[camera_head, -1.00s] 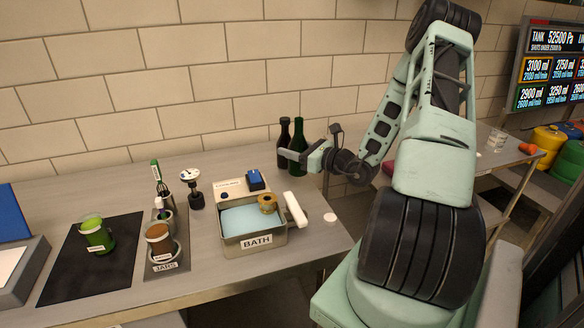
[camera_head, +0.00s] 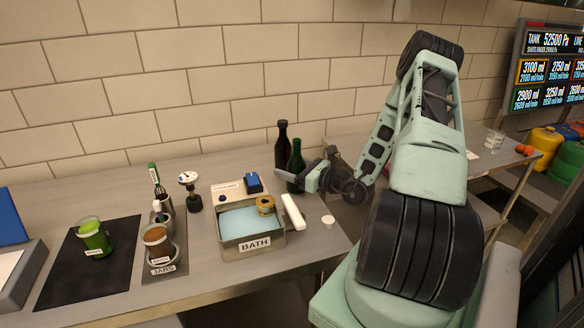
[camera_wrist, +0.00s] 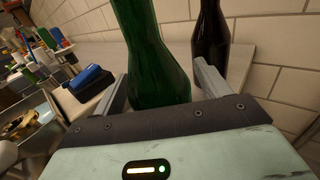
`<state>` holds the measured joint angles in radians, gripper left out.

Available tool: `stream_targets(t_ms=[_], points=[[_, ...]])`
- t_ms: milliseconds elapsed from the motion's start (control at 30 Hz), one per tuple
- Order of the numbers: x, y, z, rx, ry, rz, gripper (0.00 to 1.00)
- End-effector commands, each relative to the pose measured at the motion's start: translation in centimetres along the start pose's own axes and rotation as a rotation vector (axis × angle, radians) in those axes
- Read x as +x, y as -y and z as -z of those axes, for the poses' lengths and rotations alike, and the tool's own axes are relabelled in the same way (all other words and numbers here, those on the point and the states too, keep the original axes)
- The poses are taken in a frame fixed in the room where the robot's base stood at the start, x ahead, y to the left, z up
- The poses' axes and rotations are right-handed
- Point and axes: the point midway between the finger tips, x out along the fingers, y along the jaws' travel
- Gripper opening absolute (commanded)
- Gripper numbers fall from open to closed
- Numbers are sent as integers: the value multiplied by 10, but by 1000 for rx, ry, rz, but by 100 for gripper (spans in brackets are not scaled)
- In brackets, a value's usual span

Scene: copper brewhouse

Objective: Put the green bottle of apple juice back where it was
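The green bottle (camera_head: 296,165) stands upright near the back right of the counter, in front and to the right of a dark brown bottle (camera_head: 282,145). My gripper (camera_head: 287,178) reaches it from the right, low on its body. In the wrist view the green bottle (camera_wrist: 158,75) fills the space between my two fingers, whose tips lie against its sides. The dark bottle (camera_wrist: 209,45) is behind, just beyond the right finger. The green bottle's base is hidden by my gripper, so I cannot tell whether it touches the counter. No label on it shows.
A steel bath (camera_head: 255,243) with a brass roll and a white bar beside it is in front of my gripper. Left are a jar tray (camera_head: 165,271) and a black mat (camera_head: 75,285). The tiled wall is close behind.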

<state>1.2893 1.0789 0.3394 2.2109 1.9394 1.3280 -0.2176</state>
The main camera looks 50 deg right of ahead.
Motion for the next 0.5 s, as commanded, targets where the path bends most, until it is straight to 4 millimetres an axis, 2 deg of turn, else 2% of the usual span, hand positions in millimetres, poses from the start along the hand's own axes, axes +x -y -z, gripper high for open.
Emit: stream_targets(t_ms=[300, 500], points=[[0, 0, -5, 0, 0, 0, 75], [-29, 1, -1, 1, -3, 4, 75]])
